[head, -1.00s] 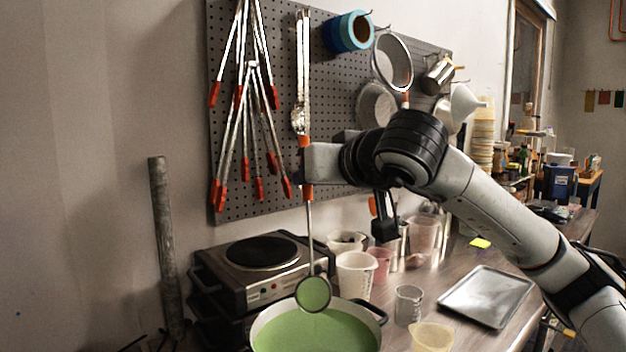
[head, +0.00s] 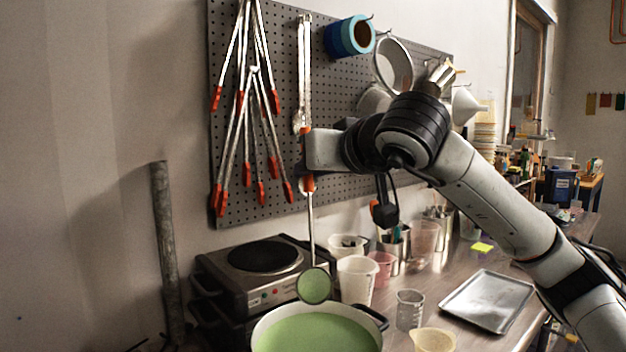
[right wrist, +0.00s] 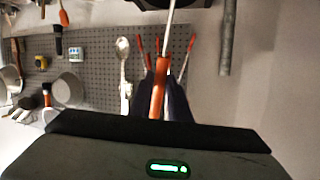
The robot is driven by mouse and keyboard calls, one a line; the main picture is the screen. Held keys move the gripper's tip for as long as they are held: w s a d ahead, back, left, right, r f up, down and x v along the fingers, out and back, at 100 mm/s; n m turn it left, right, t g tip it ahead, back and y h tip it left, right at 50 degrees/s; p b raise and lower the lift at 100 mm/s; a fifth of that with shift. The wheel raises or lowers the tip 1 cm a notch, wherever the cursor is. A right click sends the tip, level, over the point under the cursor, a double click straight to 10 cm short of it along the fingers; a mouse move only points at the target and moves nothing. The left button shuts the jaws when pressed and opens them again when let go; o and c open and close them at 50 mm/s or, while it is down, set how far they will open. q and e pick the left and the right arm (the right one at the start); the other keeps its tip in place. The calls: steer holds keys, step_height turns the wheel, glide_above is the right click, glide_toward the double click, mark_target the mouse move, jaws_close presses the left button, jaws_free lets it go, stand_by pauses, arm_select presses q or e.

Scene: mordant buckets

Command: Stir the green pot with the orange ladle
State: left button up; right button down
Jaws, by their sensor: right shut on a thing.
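The green pot (head: 372,316) is a pale-rimmed pot of green liquid with dark handles, at the bottom of the head view. The orange ladle (head: 311,228) hangs upright, with its round bowl (head: 313,286) just above the pot's back rim and in front of the hot plate; the bowl looks green inside. My right gripper (head: 308,160) is shut on the ladle's orange handle. In the right wrist view the orange handle (right wrist: 160,85) sits between the dark fingers (right wrist: 163,100). My left gripper is not in view.
A hot plate (head: 262,272) stands behind the pot. Beakers and cups, such as a white one (head: 357,280) and a clear one (head: 409,310), stand right of it. A metal tray (head: 489,301) lies further right. A pegboard (head: 335,100) with tongs hangs behind my right arm.

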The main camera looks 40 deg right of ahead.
step_height(320, 180, up, 9)
stand_by(0.5)
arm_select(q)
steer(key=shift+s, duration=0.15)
arm_select(e)
steer(key=shift+f, duration=0.1)
